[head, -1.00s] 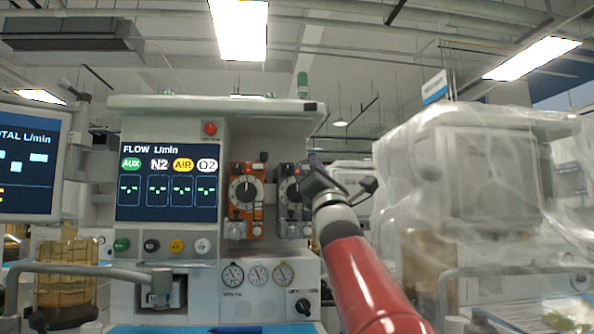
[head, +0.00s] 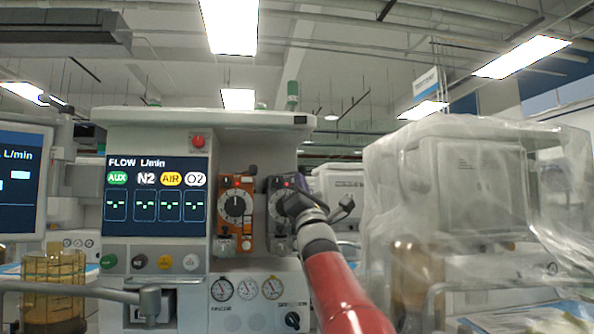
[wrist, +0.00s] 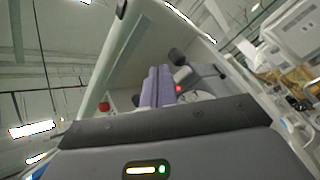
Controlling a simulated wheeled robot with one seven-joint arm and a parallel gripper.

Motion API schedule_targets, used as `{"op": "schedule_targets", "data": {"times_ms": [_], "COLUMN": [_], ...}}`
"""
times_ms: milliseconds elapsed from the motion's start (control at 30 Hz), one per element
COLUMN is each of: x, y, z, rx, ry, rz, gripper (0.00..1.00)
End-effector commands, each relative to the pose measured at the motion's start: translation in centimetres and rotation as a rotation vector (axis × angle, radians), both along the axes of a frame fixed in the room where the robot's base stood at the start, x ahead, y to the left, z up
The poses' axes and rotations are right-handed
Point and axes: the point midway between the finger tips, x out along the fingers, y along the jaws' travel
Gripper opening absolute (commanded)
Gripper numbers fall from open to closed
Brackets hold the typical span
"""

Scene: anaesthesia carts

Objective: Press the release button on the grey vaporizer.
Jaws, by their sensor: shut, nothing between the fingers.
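The grey vaporizer (head: 279,244) is mounted on the anaesthesia machine, just right of the orange vaporizer (head: 236,205). My gripper (wrist: 157,82) is in front of the grey vaporizer and hides much of its dial in the head view. Its two purple fingers are shut together and empty. In the wrist view a small red spot, apparently the release button (wrist: 179,89), shows on the grey vaporizer (wrist: 205,82) just right of the fingertips. The fingers look close to it, but I cannot tell whether they touch.
A flow screen (head: 157,195) and a red knob (head: 198,141) are left of the vaporizers. Gauges (head: 247,289) sit below. A plastic-covered machine (head: 465,190) stands to the right. A shelf top (head: 250,118) overhangs the vaporizers.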

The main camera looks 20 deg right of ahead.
Motion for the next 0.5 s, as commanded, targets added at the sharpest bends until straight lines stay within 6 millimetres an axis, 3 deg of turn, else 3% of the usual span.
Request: {"op": "schedule_targets", "data": {"times_ms": [200,500], "x": [1.5,1.7], "y": [-0.4,-0.4], "z": [0.0,-0.1], "rx": [0.000,0.000], "ry": [0.001,0.001], "rz": [0.001,0.001], "gripper": [0.00,0.00]}}
